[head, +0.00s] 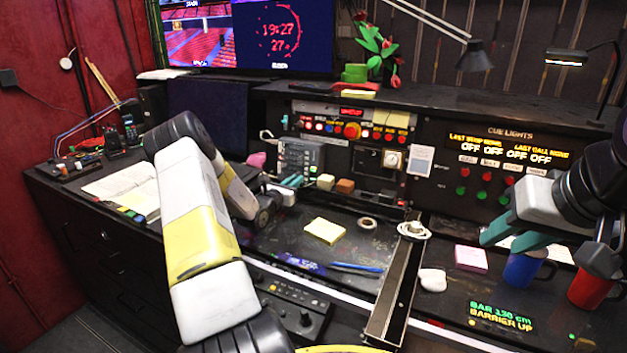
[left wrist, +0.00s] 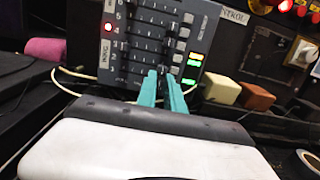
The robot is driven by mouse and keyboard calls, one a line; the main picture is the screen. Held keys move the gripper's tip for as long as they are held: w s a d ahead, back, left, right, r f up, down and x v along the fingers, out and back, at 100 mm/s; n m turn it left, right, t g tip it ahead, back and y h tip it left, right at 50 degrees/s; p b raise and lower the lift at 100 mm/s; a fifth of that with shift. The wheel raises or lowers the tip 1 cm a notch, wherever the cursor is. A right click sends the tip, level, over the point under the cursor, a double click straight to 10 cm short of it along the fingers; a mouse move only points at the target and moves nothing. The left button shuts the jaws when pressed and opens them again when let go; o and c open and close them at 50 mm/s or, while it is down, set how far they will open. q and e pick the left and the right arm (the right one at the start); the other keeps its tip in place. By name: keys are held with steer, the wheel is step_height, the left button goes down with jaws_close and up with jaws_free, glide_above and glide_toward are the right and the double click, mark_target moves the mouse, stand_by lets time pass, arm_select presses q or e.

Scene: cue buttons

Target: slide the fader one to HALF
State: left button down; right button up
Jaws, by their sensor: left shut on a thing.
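The grey fader panel (head: 300,155) stands upright at the back of the desk. In the left wrist view the panel (left wrist: 150,18) is large and tilted, with several fader slots running across it and small numbers along its left edge. My left gripper (head: 292,181) reaches the panel's lower part. Its teal fingers (left wrist: 162,82) are close together at the lowest visible slots, shut on a small fader knob that they mostly hide. I cannot read that fader's number or its exact setting. My right gripper (head: 512,238) is apart from the panel, its teal fingers spread above the blue mug.
A cream block (left wrist: 222,90) and a brown block (left wrist: 257,97) stand right of the panel. A yellow note pad (head: 324,231), a tape roll (head: 367,223) and a blue pen (head: 357,268) lie on the desk. A blue mug (head: 522,270) and red mug (head: 589,289) stand right.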

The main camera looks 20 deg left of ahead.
stand_by(0.3)
arm_select(q)
steer(key=shift+w+a, duration=0.2)
steer(key=shift+a, duration=1.35)
steer(key=c, duration=1.4)
jaws_free()
steer(key=shift+c, duration=0.2)
steer(key=s, duration=0.5)
steer(key=s+a, duration=0.1)
steer(key=s, duration=0.1)
steer(key=shift+s, duration=0.4)
